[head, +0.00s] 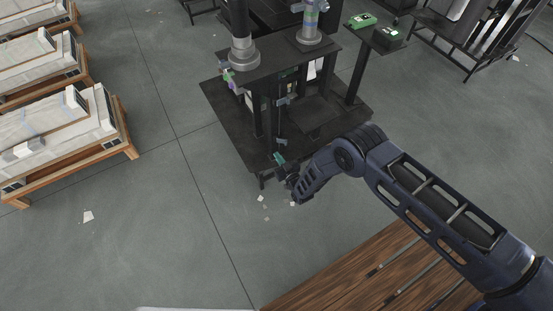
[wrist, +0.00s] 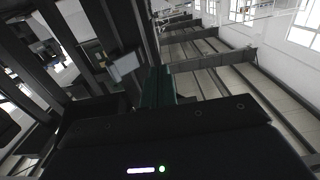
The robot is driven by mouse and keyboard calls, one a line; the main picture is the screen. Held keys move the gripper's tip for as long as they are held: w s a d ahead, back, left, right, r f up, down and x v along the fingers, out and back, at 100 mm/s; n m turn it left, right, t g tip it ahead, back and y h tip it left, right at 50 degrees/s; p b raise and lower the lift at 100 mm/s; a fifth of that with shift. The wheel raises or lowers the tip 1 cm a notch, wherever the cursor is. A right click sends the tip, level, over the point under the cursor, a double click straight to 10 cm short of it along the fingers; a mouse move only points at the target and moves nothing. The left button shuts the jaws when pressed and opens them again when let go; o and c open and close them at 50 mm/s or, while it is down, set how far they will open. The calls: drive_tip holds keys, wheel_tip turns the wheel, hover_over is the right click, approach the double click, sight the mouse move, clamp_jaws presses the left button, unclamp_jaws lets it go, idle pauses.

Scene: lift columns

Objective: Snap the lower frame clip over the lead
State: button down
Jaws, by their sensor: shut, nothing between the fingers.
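My gripper (head: 280,160) is shut and empty, at the front edge of the dark lift-column frame (head: 225,97). Its teal fingers also show in the wrist view (wrist: 158,88), pointing toward dark frame bars. A small blue-grey fitting (head: 283,101) sits on the frame, above and apart from my gripper; I cannot tell whether it is a clip. A small pale block (wrist: 125,67) is just left of the fingers in the wrist view. The lower clip and the lead are too small or dark to tell apart.
Two columns (head: 241,55) rise from the frame's top. A dark side table (head: 378,38) with green devices stands behind right. Wooden pallets with pale slabs (head: 62,125) are at left. A slatted wooden surface (head: 350,270) lies in front. Small scraps lie on the otherwise open grey floor.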

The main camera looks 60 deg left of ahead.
sight(286, 144)
drive_tip(key=shift+w, duration=3.45)
drive_tip(key=shift+a, duration=0.9)
drive_tip(key=d, duration=0.7)
